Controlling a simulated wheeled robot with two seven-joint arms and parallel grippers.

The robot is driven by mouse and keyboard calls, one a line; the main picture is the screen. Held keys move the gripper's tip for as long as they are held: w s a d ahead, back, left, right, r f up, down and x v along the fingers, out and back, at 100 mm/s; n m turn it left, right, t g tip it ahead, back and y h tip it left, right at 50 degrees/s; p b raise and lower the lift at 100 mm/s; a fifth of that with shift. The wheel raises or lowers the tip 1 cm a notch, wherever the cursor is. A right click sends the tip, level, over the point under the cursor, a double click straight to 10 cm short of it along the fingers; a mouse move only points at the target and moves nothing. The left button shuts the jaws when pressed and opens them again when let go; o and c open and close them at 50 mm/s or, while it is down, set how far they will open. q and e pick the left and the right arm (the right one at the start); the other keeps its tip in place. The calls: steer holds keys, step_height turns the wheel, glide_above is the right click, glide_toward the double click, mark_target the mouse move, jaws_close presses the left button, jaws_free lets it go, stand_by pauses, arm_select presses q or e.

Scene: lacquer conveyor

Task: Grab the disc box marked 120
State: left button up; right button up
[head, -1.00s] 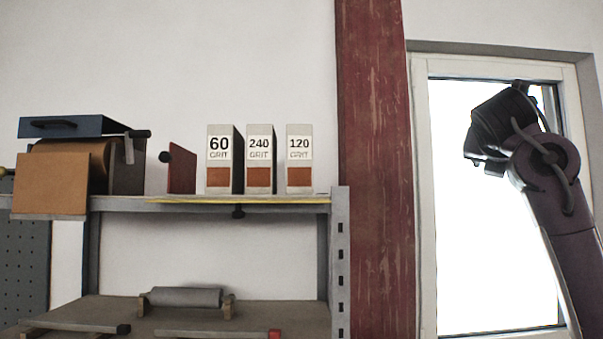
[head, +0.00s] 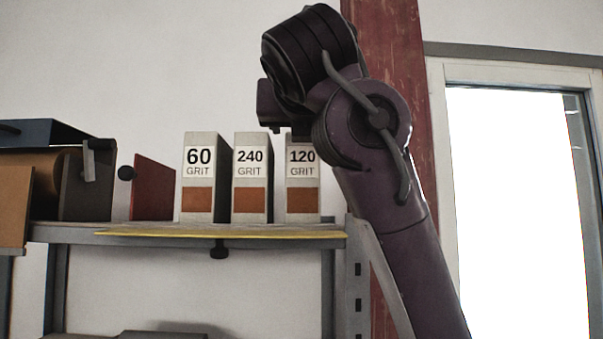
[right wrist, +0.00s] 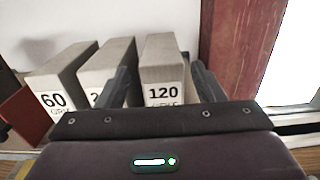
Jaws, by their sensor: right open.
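The disc box marked 120 (head: 303,193) stands upright on the shelf, grey with a white label and an orange-brown patch. It is the rightmost of three boxes; my right arm hides its upper right part in the head view. In the right wrist view the 120 box (right wrist: 163,72) stands between the two fingers of my right gripper (right wrist: 160,85). The fingers are apart, one on each side of the box, with some space showing at the right finger. My left gripper is not in view.
The 240 box (head: 250,178) stands close left of the 120 box, and the 60 box (head: 199,178) left of that. A dark red plate (head: 153,188) stands farther left. A yellow strip (head: 200,234) runs along the shelf edge (head: 335,243). A red post (head: 385,25) rises behind my arm.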

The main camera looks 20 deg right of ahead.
steer(key=p+x, duration=0.4)
steer(key=x, duration=0.4)
steer(key=shift+w+d+f, duration=0.1)
steer(key=shift+w+d, duration=0.05)
steer(key=shift+w, duration=0.15)
steer(key=shift+w+d+f, duration=0.1)
steer(key=shift+w, duration=0.15)
steer(key=shift+f, duration=0.1)
steer(key=shift+s, duration=0.1)
steer(key=c, duration=1.1)
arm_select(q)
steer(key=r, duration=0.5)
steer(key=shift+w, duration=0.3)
arm_select(e)
steer(key=shift+c, duration=1)
